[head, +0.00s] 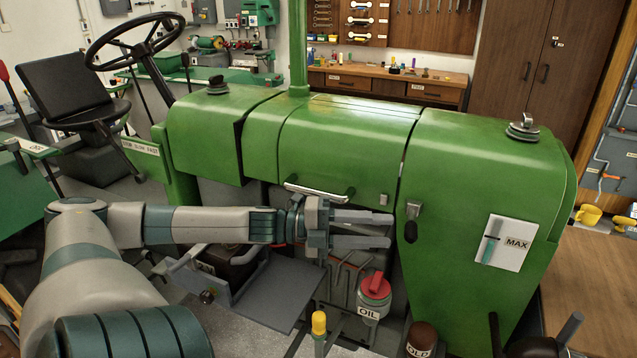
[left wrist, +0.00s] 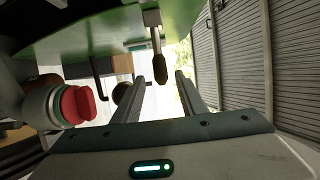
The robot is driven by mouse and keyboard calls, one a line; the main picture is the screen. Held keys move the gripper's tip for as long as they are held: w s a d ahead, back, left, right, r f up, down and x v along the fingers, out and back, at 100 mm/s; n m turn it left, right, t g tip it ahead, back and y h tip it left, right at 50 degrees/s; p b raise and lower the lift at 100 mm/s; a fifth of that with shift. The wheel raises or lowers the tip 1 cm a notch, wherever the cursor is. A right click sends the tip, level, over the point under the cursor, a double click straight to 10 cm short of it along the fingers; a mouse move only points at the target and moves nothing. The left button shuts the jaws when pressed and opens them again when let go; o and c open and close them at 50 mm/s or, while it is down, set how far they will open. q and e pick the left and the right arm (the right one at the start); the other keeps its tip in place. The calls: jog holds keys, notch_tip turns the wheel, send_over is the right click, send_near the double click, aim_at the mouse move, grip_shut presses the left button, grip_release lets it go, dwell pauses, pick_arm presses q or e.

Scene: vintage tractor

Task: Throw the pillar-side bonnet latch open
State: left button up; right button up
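A bonnet latch (head: 412,212) with a silver plate and a dark handle hanging down is on the green bonnet's side, just right of the panel seam. I cannot tell from the frames whether it is the pillar-side one. In the left wrist view a latch with a dark handle (left wrist: 158,68) hangs from the green panel, ahead of my fingers and between them in the picture. My left gripper (head: 391,229) is open and empty, its fingers pointing right, with the tips just left of the latch. My right gripper is not in view.
A chrome bonnet handle (head: 319,192) is above the gripper. A white MAX plate (head: 504,243) is on the bonnet right of the latch.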

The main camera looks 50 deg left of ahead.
pick_arm(q)
jog(key=p+v, duration=0.1)
jog(key=v, duration=1.1)
jog(key=shift+w, duration=0.1)
dwell(0.6)
